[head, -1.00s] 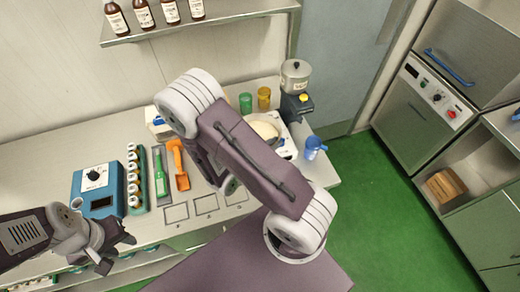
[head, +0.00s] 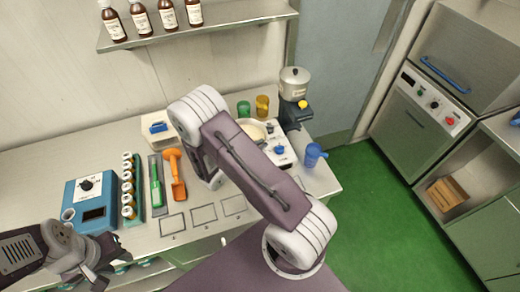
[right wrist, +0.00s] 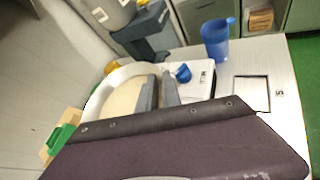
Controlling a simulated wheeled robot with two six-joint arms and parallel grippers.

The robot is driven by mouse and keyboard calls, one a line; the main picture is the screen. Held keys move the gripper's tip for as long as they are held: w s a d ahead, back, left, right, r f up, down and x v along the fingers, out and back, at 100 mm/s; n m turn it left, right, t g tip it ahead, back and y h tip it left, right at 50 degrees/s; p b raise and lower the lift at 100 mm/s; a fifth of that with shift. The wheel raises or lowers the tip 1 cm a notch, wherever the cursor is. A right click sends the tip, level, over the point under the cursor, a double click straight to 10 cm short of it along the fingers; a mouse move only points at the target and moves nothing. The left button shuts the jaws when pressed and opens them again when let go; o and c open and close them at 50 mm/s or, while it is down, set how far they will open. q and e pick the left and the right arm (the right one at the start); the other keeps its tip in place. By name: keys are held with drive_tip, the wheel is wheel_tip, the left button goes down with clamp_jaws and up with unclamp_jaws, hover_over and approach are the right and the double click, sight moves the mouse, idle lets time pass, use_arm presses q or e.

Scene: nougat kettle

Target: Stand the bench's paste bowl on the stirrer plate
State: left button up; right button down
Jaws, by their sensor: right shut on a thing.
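The paste bowl (head: 252,127) is pale and round with cream paste in it, partly hidden behind my right arm. In the right wrist view the bowl (right wrist: 118,100) is at or over the white stirrer plate (right wrist: 202,80) with a blue knob; whether it rests on it I cannot tell. The stirrer plate (head: 284,157) also shows in the head view. My right gripper (right wrist: 160,92) is shut on the bowl, its grey fingers at the near right rim; my arm hides it in the head view. My left gripper (head: 108,268) is open and empty at the bench's front left.
A dark machine with a metal pot (head: 294,85) stands behind the plate, beside green (head: 243,108) and amber (head: 262,105) cups. A blue jug (head: 314,155) is to its right. A blue device (head: 90,203), jar rack, green tool and orange scoop (head: 174,175) stand left. Marked front squares are empty.

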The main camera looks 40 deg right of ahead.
wheel_tip(320, 180, down, 2)
drive_tip(key=shift+f, duration=0.2)
drive_tip(key=shift+w+f, duration=0.15)
drive_tip(key=shift+f, duration=0.1)
drive_tip(key=shift+f, duration=0.2)
drive_tip(key=c, duration=1.5)
unclamp_jaws()
